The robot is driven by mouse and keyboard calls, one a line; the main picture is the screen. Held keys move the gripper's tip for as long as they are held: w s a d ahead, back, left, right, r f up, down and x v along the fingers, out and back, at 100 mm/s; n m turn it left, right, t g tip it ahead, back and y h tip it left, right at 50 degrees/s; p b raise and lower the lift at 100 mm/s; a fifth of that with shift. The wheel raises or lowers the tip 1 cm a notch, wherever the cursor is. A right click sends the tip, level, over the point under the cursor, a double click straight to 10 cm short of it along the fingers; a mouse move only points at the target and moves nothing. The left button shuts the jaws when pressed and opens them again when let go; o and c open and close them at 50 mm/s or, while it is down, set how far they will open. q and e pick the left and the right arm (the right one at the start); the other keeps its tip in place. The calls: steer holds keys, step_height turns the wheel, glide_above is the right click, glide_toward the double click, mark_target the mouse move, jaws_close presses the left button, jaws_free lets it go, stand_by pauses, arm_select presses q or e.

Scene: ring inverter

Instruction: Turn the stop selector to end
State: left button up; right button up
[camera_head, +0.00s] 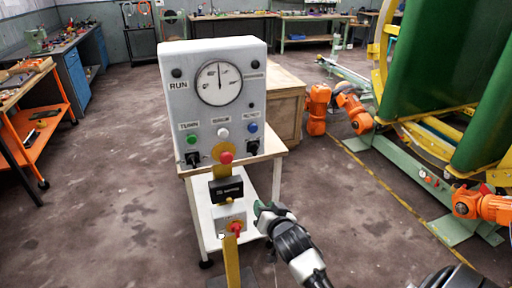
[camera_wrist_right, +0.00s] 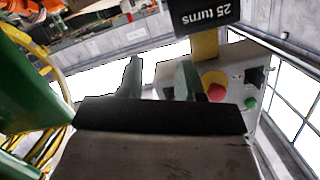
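A white control box (camera_head: 180,110) carries a dial, buttons and two black selectors, the left one (camera_head: 193,159) and the right one (camera_head: 252,147). A red mushroom button (camera_head: 226,157) sits on yellow at its lower front. Below it, a yellow post holds a black label box (camera_head: 226,189) and a small box with a red knob on yellow (camera_head: 235,228). I cannot read which selector is the stop one. My right gripper (camera_head: 264,210) is just right of the post, apart from the red knob. In the wrist view its fingers (camera_wrist_right: 160,80) are apart and empty. My left gripper is out of view.
The box stands on a white table (camera_head: 262,155) with a lower shelf. A wooden crate (camera_head: 288,112) is behind it. Orange machine parts (camera_head: 318,110) and a green drum (camera_head: 440,80) stand at right. An orange workbench (camera_head: 40,135) is at left. The floor between is clear.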

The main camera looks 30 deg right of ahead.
mark_target(256, 152)
step_height(256, 152, up, 12)
steer(key=m+t+h, duration=0.1)
steer(key=m+t, duration=0.1)
steer(key=x, duration=0.3)
steer(key=p+x, duration=0.1)
steer(key=x, duration=0.2)
steer(key=d+p+x, duration=0.1)
steer(key=x, duration=0.1)
steer(key=shift+w+d+r, duration=0.1)
steer(key=shift+w+r, duration=0.15)
steer(key=shift+x, duration=0.85)
steer(key=c, duration=0.5)
